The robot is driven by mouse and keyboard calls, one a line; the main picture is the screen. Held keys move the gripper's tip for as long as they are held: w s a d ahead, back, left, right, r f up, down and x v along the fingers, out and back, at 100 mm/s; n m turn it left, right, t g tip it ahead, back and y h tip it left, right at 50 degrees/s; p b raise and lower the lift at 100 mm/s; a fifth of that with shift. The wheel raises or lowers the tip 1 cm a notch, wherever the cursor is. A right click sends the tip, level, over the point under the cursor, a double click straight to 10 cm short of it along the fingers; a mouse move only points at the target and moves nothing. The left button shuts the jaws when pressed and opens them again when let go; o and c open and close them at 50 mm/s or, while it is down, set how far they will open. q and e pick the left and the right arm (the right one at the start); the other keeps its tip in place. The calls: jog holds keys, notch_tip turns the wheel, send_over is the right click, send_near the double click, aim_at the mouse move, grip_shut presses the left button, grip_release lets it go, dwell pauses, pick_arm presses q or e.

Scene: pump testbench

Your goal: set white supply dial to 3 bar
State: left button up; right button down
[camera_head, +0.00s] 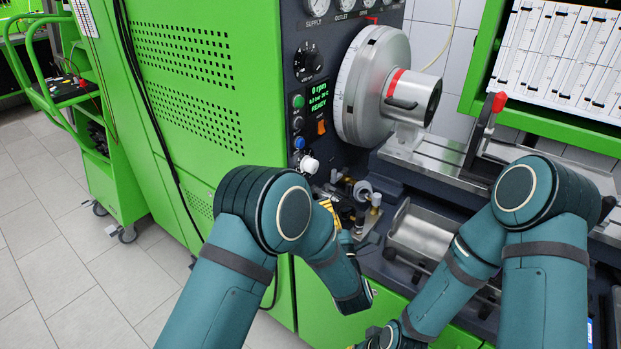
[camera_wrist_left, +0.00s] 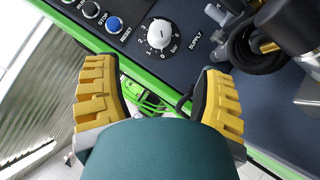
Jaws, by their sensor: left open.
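The white supply dial (camera_head: 309,164) sits at the lower end of the dark control panel in the head view. In the left wrist view the white dial (camera_wrist_left: 160,34) has a numbered scale, with "bar" and "SUPPLY" printed beside it; its exact setting is too small to read surely. My left gripper (camera_wrist_left: 156,76) is open and empty, its yellow fingers apart, with the dial beyond the gap between their tips and not touched. In the head view the left gripper (camera_head: 328,208) is mostly hidden by my arm, just below the dial. My right gripper (camera_head: 388,338) is low, mostly cut off by the bottom edge.
A blue reset button (camera_wrist_left: 114,24) is close to the dial, with a stop button (camera_wrist_left: 90,9) beside it. Black hose and brass fittings (camera_wrist_left: 262,45) lie on the dial's other side. A large grey chuck (camera_head: 372,88) stands right of the panel.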

aim_at(314, 169)
pick_arm(q)
jog(key=x, duration=1.3)
jog(key=shift+w, duration=0.25)
jog(key=shift+r, duration=0.1)
jog(key=c, duration=1.2)
